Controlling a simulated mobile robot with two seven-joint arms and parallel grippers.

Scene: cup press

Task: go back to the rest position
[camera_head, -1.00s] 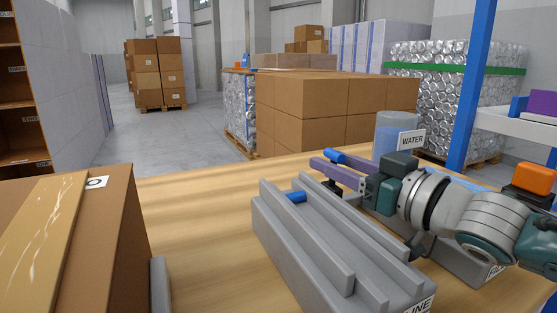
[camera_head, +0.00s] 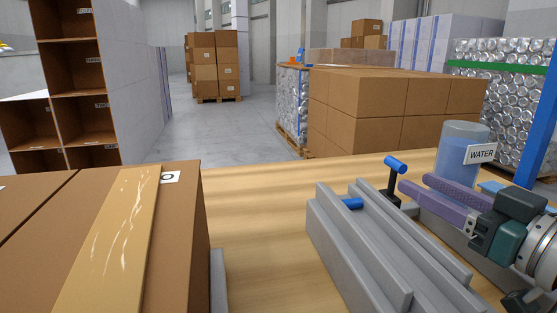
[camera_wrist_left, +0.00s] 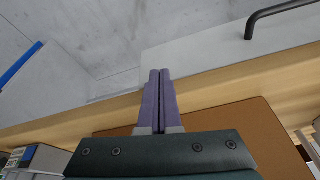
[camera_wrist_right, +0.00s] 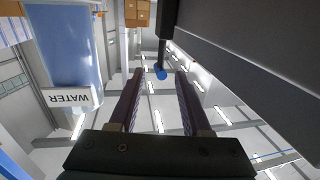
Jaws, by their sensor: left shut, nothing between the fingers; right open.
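My right gripper (camera_head: 412,183) is open and empty beside the blue-handled lever (camera_head: 396,164), at its right. The lever is a blue bar on a black post, behind the grey channelled fixture (camera_head: 335,235). In the right wrist view, the lever's blue end (camera_wrist_right: 160,73) shows ahead, in line with the gap between the purple fingers (camera_wrist_right: 157,100), apart from them. My left gripper is out of the head view. In the left wrist view its purple fingers (camera_wrist_left: 158,75) are shut together with nothing between them.
A clear container labelled WATER (camera_head: 464,148) stands close behind my right gripper. A blue piece (camera_head: 351,203) lies in the grey fixture. A large cardboard box (camera_head: 190,240) fills the left front. Bare wooden table (camera_head: 265,210) lies between box and fixture.

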